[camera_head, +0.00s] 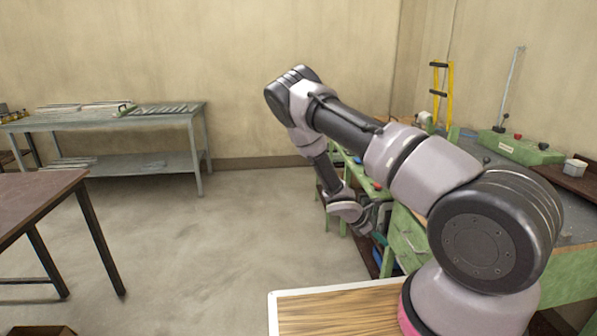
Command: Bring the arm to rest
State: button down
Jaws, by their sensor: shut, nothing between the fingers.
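My arm (430,175) rises from the wooden-topped base at the lower right, bends at a dark elbow at the upper middle and folds back down. My gripper (377,222) is at the end of the lowered forearm, small and dark, in front of the green bench. It is shut and holds nothing. Its fingertips are hard to make out against the bench behind.
A green workbench (408,238) stands right, partly behind my arm, with a green device (520,148) and small cup (575,168) on top. A yellow ladder (449,95) leans behind. A grey table (110,121) and brown table (30,195) stand left. The middle floor is clear.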

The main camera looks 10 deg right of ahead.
jog(key=s+a+r+m+y, duration=0.1)
jog(key=a+r+m+y, duration=0.2)
jog(key=r, duration=0.8)
jog(key=a+r+m+t+y, duration=0.1)
jog(key=a+r+m, duration=0.1)
jog(key=r+m, duration=0.65)
jog(key=s+a+r+m+y, duration=0.1)
jog(key=a+r+m+y, duration=0.15)
jog(key=r, duration=1.05)
jog(key=s+a+r+m+t+y, duration=0.2)
jog(key=s+a+r+m+t, duration=0.1)
jog(key=s+r, duration=0.7)
jog(key=s+a+r+m+t+y, duration=0.2)
jog(key=s+a+r+m+t, duration=0.1)
jog(key=s+r, duration=0.7)
notch_tip(320, 180, up, 2)
jog(key=shift+s+a+r+m, duration=0.25)
jog(key=shift+a+m, duration=0.1)
jog(key=shift+m, duration=0.55)
